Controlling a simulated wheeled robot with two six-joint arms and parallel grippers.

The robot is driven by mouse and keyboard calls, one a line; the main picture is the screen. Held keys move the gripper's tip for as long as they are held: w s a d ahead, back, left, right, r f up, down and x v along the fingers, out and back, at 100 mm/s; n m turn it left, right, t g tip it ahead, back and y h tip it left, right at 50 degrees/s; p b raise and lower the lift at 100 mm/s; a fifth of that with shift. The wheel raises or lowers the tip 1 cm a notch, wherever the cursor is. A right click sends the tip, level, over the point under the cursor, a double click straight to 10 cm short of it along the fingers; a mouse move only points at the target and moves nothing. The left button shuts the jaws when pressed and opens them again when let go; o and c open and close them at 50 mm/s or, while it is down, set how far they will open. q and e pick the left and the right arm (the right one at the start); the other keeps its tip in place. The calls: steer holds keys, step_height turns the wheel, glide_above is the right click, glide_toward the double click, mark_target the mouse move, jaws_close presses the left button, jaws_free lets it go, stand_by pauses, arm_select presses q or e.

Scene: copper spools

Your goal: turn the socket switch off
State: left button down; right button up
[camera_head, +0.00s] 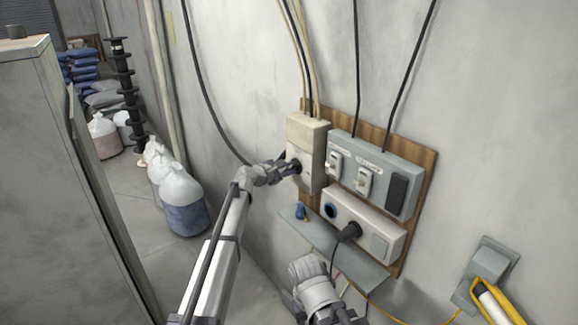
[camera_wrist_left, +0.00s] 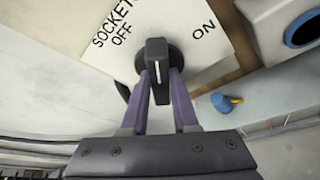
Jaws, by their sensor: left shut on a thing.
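The socket switch is a black rotary knob (camera_wrist_left: 157,62) on the front of a cream box (camera_head: 305,150) on the wall board. In the left wrist view its plate reads "SOCKETS OFF" to the left and "ON" to the right. The knob has a white line, and its handle stands roughly upright in that view, between the two labels. My left gripper (camera_head: 292,168) is at the knob, its two purple fingers (camera_wrist_left: 160,100) shut on the handle from both sides. In the head view the gripper mostly hides the knob. My right arm shows low in the middle; its fingertips cannot be made out.
Right of the cream box is a grey switch box (camera_head: 385,168). Below is a white socket box (camera_head: 352,222) with a black plug (camera_head: 349,232), above a small grey shelf (camera_head: 330,248). A yellow-handled thing (camera_head: 497,298) is at lower right. A grey cabinet (camera_head: 60,170) stands left.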

arm_select(q)
steer(key=n+g+p, duration=0.1)
steer(key=n, duration=0.1)
steer(key=shift+w+n+g+h, duration=0.1)
steer(key=shift+n+g+h, duration=0.2)
steer(key=shift+g+h, duration=0.1)
steer(key=shift+a+n+g+h+p, duration=0.1)
steer(key=shift+n+g+h+p, duration=0.3)
steer(key=shift+n+g, duration=0.7)
steer(key=shift+n, duration=0.3)
steer(key=c, duration=0.7)
jaws_free()
steer(key=shift+a+r, duration=0.1)
steer(key=shift+t, duration=0.3)
steer(key=p+v, duration=0.3)
steer(key=v, duration=0.4)
steer(key=shift+a+r, duration=0.1)
steer(key=shift+a, duration=0.15)
